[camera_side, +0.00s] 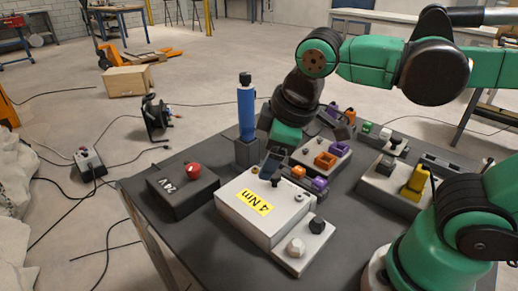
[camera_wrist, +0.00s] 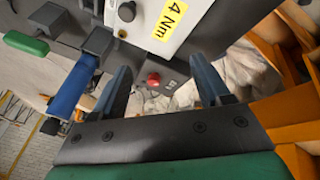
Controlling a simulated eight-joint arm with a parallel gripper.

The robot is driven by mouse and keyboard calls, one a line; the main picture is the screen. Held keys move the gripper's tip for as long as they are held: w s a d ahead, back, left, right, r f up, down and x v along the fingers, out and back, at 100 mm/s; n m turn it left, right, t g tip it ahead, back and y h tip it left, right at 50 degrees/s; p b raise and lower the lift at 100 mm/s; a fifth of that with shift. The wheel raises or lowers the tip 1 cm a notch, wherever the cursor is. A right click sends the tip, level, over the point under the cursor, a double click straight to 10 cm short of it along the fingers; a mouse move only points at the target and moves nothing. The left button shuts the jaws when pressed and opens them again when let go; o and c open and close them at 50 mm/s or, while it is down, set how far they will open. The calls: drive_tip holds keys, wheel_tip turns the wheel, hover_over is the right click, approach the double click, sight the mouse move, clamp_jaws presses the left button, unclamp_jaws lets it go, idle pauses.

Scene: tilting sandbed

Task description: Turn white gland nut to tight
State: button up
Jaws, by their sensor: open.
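A white faceted nut (camera_side: 296,247) sits on the low front plate of the light grey box (camera_side: 240,215), which carries a yellow "4 Nm" label (camera_side: 252,202). A dark nut (camera_side: 317,224) stands beside it on the same plate. My gripper (camera_side: 270,165) is over the back part of the box, well apart from the white nut. In the wrist view my gripper (camera_wrist: 162,66) has its two fingers spread, with nothing held between them. The yellow label (camera_wrist: 170,20) shows at the top there; I cannot make out the white nut in that view.
A black "24 V" box (camera_side: 182,189) with a red button (camera_side: 193,170) stands left of the grey box. A blue upright tool (camera_side: 246,112) stands in a dark holder behind. Trays with orange, purple and yellow parts (camera_side: 415,183) fill the back and right.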

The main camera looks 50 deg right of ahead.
drive_tip(key=s+a+r+n+g+h, duration=0.2)
drive_tip(key=a+r+n, duration=0.4)
drive_tip(key=n, duration=0.5)
drive_tip(key=shift+s+a+r+h, duration=0.35)
drive_tip(key=shift+s+a+h, duration=0.2)
drive_tip(key=shift+s+h, duration=0.25)
drive_tip(key=w+d+f+m+t+y, duration=0.4)
drive_tip(key=d+f+m, duration=0.5)
drive_tip(key=m, duration=0.9)
drive_tip(key=d, duration=0.3)
drive_tip(key=shift+w+f+t, duration=0.2)
drive_tip(key=shift+t, duration=0.2)
drive_tip(key=shift+o, duration=0.2)
